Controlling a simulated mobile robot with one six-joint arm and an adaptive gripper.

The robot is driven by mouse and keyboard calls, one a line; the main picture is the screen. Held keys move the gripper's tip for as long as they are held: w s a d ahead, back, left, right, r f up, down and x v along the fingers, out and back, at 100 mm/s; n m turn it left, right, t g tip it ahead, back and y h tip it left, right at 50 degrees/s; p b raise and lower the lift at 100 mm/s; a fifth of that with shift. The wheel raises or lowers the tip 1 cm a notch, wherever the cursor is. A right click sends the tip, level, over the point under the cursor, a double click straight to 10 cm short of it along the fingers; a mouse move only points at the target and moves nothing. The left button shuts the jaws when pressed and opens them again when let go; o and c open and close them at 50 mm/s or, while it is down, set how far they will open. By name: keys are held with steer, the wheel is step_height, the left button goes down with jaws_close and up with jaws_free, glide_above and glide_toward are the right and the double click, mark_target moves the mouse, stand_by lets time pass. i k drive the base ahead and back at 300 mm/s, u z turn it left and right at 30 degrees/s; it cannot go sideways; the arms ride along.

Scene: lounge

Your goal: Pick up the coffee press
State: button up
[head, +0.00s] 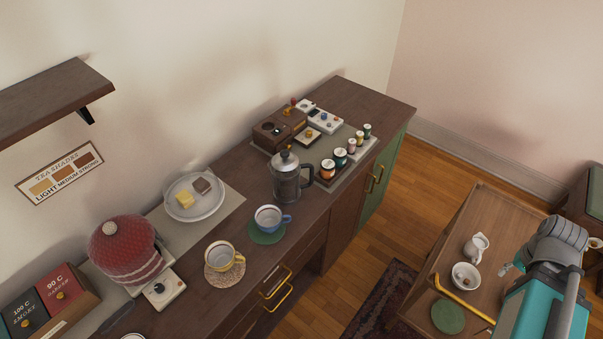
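The coffee press (287,180) stands upright on the dark wooden counter. It has a dark glass body, a grey metal lid with a knob, and a handle on its right side. Nothing touches it from my arm. My arm shows at the lower right, over the low wooden table and well apart from the press. A small grey part (511,266) at the arm's left side may be my gripper; its fingers are too small and unclear to tell whether they are open.
Near the press are a blue cup (267,217) on a green coaster, a tray of small jars (340,157), and a plate with butter (194,197). A yellow cup (220,256) and red-covered pot (124,249) stand further left. A floor gap separates counter and low table (455,232).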

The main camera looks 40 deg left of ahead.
mark_target(286, 186)
steer(key=z, duration=0.35)
steer(key=k, duration=1.45)
steer(key=u, duration=0.6)
steer(key=i, duration=0.9)
